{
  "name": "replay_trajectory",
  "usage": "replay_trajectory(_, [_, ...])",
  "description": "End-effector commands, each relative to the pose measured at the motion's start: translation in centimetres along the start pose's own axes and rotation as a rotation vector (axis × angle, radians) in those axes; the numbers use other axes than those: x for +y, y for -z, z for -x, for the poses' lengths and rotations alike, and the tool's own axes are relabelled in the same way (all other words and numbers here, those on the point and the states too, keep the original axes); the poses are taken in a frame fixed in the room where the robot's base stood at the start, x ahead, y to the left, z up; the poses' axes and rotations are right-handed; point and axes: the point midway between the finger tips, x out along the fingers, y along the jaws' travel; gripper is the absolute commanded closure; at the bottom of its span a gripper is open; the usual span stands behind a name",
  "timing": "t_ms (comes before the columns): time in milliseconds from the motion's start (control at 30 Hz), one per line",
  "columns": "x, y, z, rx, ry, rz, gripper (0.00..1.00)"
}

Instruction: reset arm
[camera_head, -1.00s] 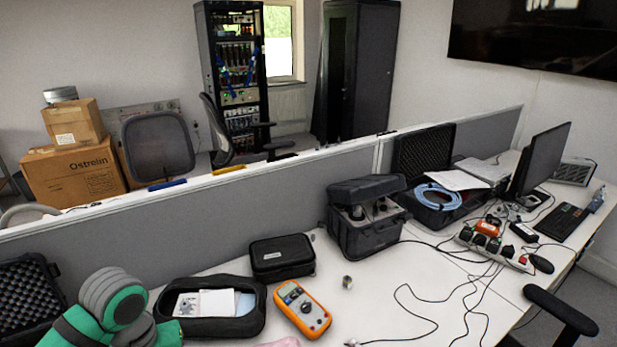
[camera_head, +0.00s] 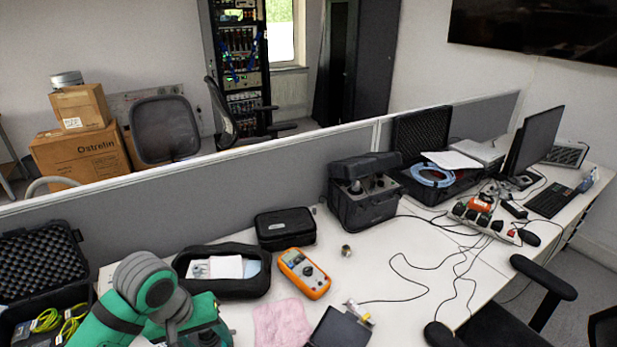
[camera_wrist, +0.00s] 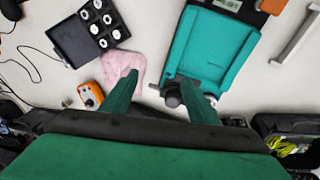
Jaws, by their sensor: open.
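My gripper (camera_wrist: 158,78) shows in the wrist view with its two green fingers apart and nothing between them. It hangs above the white desk. A pink cloth (camera_wrist: 121,62) lies beyond the left finger, and a teal case or device (camera_wrist: 208,45) lies beyond the right finger. In the head view my green and grey arm reaches in at the lower left. My fingers cannot be made out there.
A black box of round pieces (camera_wrist: 88,34) lies beside the cloth. A grey partition (camera_head: 180,219) runs behind. Cables cross the right side.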

Motion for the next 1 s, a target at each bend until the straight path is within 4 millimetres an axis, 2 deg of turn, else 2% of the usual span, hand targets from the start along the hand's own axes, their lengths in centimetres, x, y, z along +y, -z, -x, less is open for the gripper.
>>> replay_trajectory(233, [7.4,2.4,-1.4,0.118,-0.188,-0.071,0.45])
replay_trajectory(400, [15.0,4.2,-1.7,0.248,-0.386,-0.120,0.45])
replay_trajectory(600, [22.4,5.6,-0.9,0.403,-0.605,-0.135,0.45])
replay_trajectory(800, [27.6,6.3,0.1,0.552,-0.788,-0.100,0.45])
replay_trajectory(1000, [30.8,6.1,0.6,0.686,-0.925,-0.028,0.45])
